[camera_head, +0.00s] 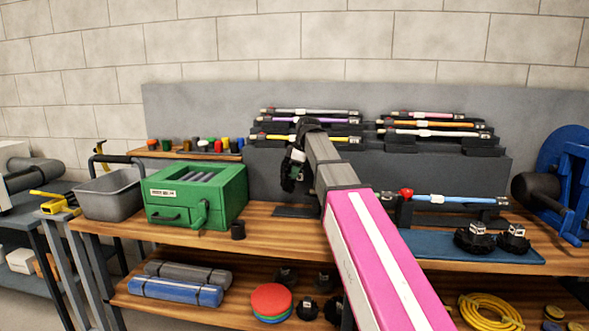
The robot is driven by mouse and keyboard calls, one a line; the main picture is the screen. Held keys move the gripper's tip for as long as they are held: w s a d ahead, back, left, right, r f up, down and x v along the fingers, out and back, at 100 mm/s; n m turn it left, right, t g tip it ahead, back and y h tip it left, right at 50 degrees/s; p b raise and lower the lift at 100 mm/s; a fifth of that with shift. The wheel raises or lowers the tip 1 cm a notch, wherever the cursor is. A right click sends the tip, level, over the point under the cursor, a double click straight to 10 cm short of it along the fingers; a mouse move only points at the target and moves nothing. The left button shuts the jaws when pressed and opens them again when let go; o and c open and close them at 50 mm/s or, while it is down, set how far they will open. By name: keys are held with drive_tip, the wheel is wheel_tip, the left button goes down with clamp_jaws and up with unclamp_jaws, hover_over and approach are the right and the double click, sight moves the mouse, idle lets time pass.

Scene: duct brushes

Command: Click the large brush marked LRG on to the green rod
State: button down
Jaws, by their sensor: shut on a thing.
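My gripper (307,127) is at the far end of my arm, above the bench and in front of the rod rack. It is shut on a black brush (289,176) with a white tag, which hangs in the air. The tag's lettering is too small to read. Two more black brushes with white labels, a left one (476,238) and a right one (514,238), sit on the blue mat (425,243). A blue rod (455,199) lies on a stand, by a red knob (406,193).
The rack behind holds several rods, including a yellow one (285,137) and an orange one (438,124). A green box (196,196) and grey bin (109,194) stand left; a blue reel (566,170) stands right. Bare bench (265,222) shows right of the box.

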wheel_tip(320, 180, down, 7)
drive_tip(key=shift+d, duration=0.25)
idle(0.6)
drive_tip(key=shift+r, duration=0.2)
idle(0.4)
drive_tip(key=shift+s+d, duration=0.25)
drive_tip(key=shift+d, duration=0.85)
drive_tip(key=shift+s+d, duration=0.25)
drive_tip(key=shift+d, duration=0.85)
idle(0.7)
drive_tip(key=c, duration=0.7)
unclamp_jaws()
